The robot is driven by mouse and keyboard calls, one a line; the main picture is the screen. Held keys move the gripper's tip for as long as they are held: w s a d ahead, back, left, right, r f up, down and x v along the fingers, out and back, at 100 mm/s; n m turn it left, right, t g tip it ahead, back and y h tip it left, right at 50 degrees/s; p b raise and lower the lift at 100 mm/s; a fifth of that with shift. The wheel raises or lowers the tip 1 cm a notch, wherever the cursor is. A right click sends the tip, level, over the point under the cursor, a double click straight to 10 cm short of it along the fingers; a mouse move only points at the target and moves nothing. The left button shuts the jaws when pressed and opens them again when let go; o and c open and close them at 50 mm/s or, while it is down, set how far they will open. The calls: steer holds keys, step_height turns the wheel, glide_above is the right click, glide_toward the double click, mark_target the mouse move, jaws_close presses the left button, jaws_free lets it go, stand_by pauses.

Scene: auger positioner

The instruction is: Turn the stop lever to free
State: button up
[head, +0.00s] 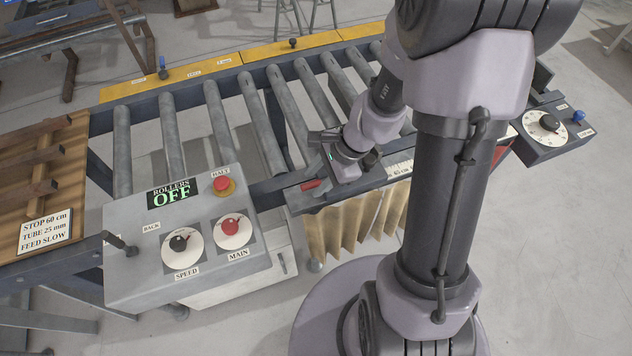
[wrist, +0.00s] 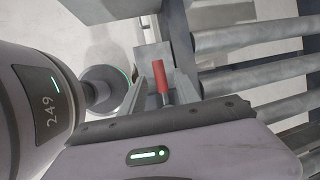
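A red handle (head: 312,184), which looks like the stop lever, lies on a grey bracket (head: 297,199) on the near side of the roller conveyor. In the wrist view the red handle (wrist: 160,79) shows at the middle, with grey plates on either side of it. I cannot read any lock or free marking for it. My gripper (head: 345,163) is just right of the handle in the head view, low by the rail, and appears apart from it. I see nothing held.
A grey control box (head: 125,278) at the front left carries knobs, a red button and a display reading ROLLERS OFF. A white scale strip (head: 400,169) runs along the rail behind my arm. A dial box (head: 545,127) stands at right. Rollers (head: 210,105) lie beyond the rail.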

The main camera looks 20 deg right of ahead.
steer(key=shift+w+a+f, duration=0.1)
steer(key=shift+f, duration=0.1)
steer(key=shift+c, duration=0.5)
jaws_close()
stand_by(0.9)
